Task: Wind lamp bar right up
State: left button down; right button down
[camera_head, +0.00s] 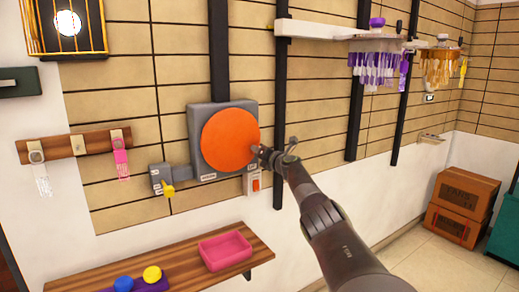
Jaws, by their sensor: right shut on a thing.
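A large orange disc (230,140) sits on the front of a grey wall box (207,176), with small labels along the box's lower edge. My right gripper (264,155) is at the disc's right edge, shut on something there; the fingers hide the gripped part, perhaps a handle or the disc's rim. A pale bar (313,30) hangs high on the wall at the upper right, with purple and amber hanging lamps (376,64) along it; I cannot tell if this is one bar or more. My left gripper is not in view.
Dark vertical rails (280,120) run up the tiled wall. A small grey box with a yellow knob (168,190) and a switch with an orange rocker (256,185) flank the disc. Below is a wooden shelf (185,262) with a pink tray (225,250). Cardboard boxes (462,193) stand at right.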

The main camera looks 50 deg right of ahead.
jog(key=shift+f, duration=0.5)
jog(key=c, duration=1.6)
grip_release()
jog(key=o, duration=0.4)
jog(key=shift+d, duration=0.2)
jog(key=shift+a+r, duration=0.15)
jog(key=shift+r, duration=0.05)
